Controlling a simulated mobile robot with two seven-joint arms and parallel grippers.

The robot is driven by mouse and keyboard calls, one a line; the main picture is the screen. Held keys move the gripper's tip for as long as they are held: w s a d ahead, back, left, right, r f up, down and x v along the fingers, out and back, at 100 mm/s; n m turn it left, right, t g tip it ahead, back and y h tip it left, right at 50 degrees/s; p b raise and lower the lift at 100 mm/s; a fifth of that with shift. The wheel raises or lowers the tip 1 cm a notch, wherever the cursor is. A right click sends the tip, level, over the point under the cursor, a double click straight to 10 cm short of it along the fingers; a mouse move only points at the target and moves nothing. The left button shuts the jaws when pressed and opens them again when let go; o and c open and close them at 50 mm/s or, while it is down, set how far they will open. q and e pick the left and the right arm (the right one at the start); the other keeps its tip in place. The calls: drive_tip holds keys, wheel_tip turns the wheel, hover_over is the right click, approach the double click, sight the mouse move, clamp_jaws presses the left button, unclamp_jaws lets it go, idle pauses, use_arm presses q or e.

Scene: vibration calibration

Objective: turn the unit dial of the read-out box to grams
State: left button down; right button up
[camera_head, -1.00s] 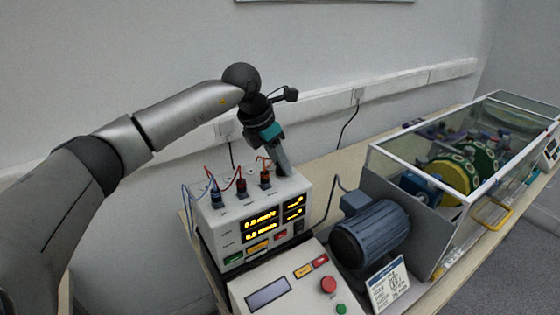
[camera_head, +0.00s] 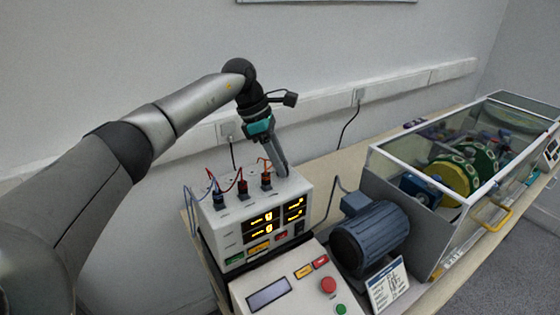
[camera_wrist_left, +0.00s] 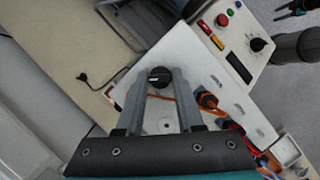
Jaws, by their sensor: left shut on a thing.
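The read-out box (camera_head: 240,215) is a white case with amber displays and several plugs on its top. My left gripper (camera_head: 284,173) reaches down to the top of the box at its back right corner. In the left wrist view, its two fingers (camera_wrist_left: 157,84) are shut on the black unit dial (camera_wrist_left: 159,77), one on each side. In the head view the fingers hide the dial. The dial's marks are too small to read. A dark pronged shape at the top right of the left wrist view may be my right gripper (camera_wrist_left: 290,9).
Red, blue and orange leads rise from the plugs (camera_head: 240,185), left of my gripper. A control panel (camera_head: 290,288) with red and green buttons stands in front. A blue motor (camera_head: 370,238) and a glass-covered rig (camera_head: 455,170) stand to the right.

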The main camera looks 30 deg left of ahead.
idle(0.3)
use_arm(q)
drive_tip(key=c, duration=0.5)
unclamp_jaws()
drive_tip(key=shift+c, duration=0.2)
drive_tip(key=v, duration=1.5)
drive_tip(key=shift+r, duration=0.15)
